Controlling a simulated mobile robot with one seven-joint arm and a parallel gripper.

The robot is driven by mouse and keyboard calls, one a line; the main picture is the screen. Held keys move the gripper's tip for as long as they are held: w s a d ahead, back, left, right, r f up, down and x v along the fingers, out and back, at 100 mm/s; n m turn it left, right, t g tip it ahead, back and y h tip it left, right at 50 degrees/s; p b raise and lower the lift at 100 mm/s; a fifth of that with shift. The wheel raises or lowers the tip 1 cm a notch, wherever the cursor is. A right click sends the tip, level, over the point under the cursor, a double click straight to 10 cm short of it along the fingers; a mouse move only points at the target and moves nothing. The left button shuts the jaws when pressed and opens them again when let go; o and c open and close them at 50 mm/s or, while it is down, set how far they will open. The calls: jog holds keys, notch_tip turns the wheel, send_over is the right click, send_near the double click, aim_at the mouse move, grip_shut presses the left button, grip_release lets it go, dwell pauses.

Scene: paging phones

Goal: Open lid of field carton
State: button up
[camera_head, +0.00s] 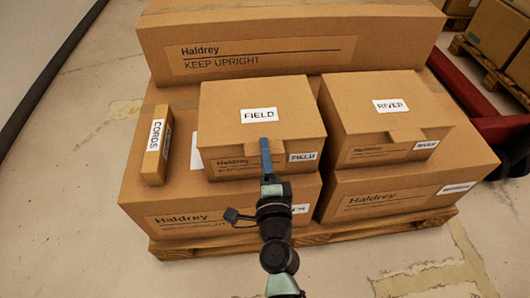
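The field carton (228,110) is a brown box with a white FIELD label on its lid and another on its front face. Its lid is down and looks flat and closed. A small tab (252,146) hangs from the middle of the lid's front edge. My gripper (265,142) reaches up from the bottom of the view, with a blue finger in front of the tab, covering part of it. I see the fingers edge-on, so I cannot tell whether they are open, or whether they touch or hold the tab.
The river carton (358,98) stands close on the right. A narrow CORDS box (157,145) stands at the left. A long Haldrey carton (290,35) rises behind. All rest on larger cartons on a wooden pallet (200,248). A red pallet jack (470,100) is at the right.

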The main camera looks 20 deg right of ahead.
grip_shut()
dwell(1.4)
